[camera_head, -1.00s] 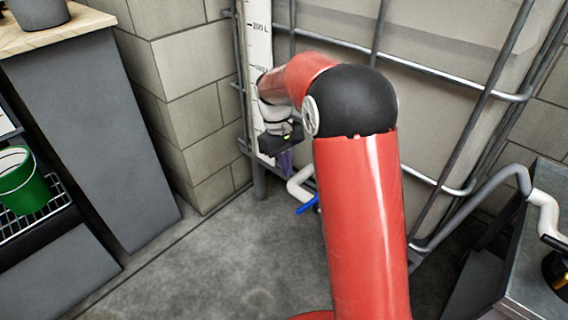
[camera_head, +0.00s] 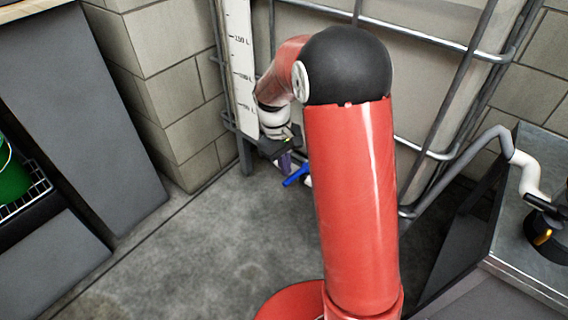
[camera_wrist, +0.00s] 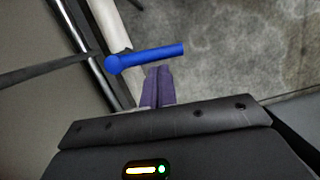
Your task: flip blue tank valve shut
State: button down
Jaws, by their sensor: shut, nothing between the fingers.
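The blue valve handle (camera_head: 296,175) is low in front of the tank, left of my red arm. In the wrist view the handle (camera_wrist: 150,56) sticks out to the right from its round pivot end, crosswise to the white pipe (camera_wrist: 108,22). My gripper (camera_head: 286,165) is beside the handle in the head view. In the wrist view its purple fingers (camera_wrist: 158,70) are together and empty, with their tips right at the handle's near side. I cannot tell whether they touch it. My arm hides much of the pipe in the head view.
The tank's metal cage bars (camera_head: 440,40) and white level scale (camera_head: 240,70) stand close behind my gripper. A block wall (camera_head: 180,100) is to the left. A metal bench (camera_head: 530,240) with a white pipe is at the right. The floor at front left is clear.

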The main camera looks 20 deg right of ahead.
jog(key=shift+s+d+f+n+p, duration=0.15)
jog(key=shift+s+d+n+p, duration=0.15)
jog(key=shift+s+n, duration=0.55)
jog(key=shift+w+d, duration=0.1)
